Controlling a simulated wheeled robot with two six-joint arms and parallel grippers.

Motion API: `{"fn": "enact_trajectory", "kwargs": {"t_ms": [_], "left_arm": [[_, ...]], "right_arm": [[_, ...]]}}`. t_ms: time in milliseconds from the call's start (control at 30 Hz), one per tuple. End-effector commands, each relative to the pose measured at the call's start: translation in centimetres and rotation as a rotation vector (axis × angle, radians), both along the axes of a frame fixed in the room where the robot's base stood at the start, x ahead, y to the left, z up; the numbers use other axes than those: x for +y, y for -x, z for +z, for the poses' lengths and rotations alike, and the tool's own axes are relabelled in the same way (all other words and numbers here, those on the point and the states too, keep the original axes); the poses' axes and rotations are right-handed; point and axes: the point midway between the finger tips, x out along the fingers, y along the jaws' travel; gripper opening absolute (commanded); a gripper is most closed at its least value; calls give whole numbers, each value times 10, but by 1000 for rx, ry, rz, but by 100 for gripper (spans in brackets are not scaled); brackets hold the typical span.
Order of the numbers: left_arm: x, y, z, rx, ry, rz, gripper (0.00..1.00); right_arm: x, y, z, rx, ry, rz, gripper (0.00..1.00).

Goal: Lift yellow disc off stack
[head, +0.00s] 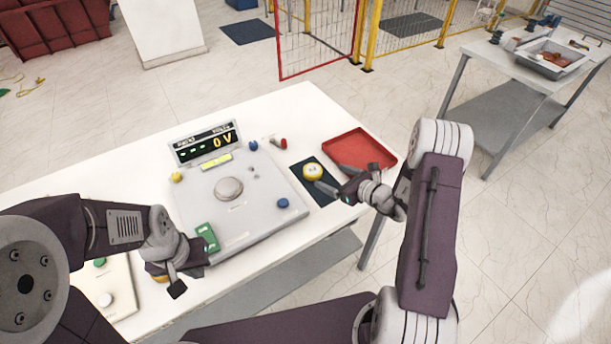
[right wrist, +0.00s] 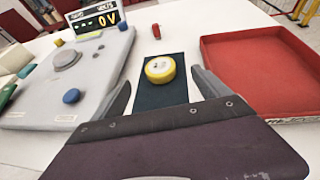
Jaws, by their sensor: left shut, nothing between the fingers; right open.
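The yellow disc (head: 313,171) is on top of a small stack on a dark blue mat, right of the grey panel. In the right wrist view, the yellow disc (right wrist: 160,69) lies ahead, between the lines of my open fingers. My left gripper (head: 178,284) is shut and empty at the table's near left.
The dark mat (right wrist: 163,97) lies between the grey panel (head: 250,220), with its 0 V display (head: 206,142), and a red tray (head: 360,146). A red piece (head: 283,143) stands behind the mat. A green block (head: 207,237) sits near my left gripper.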

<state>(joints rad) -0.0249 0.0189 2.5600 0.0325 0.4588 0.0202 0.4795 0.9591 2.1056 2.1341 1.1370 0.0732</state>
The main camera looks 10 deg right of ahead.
Motion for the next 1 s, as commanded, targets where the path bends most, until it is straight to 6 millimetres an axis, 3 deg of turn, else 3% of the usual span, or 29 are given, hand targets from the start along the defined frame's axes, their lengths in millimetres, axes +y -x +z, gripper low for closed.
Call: {"fn": "enact_trajectory", "kwargs": {"t_ms": [300, 467, 733, 1000], "left_arm": [[0, 0, 10, 0, 0, 0, 0], [0, 0, 11, 0, 0, 0, 0], [0, 0, 25, 0, 0, 0, 0], [0, 0, 24, 0, 0, 0, 0]], "right_arm": [[18, -29, -12, -1, 2, 7, 87], [20, -33, -15, 0, 2, 5, 87], [40, -68, -35, 1, 3, 7, 87], [42, -72, -38, 0, 3, 7, 87]]}}
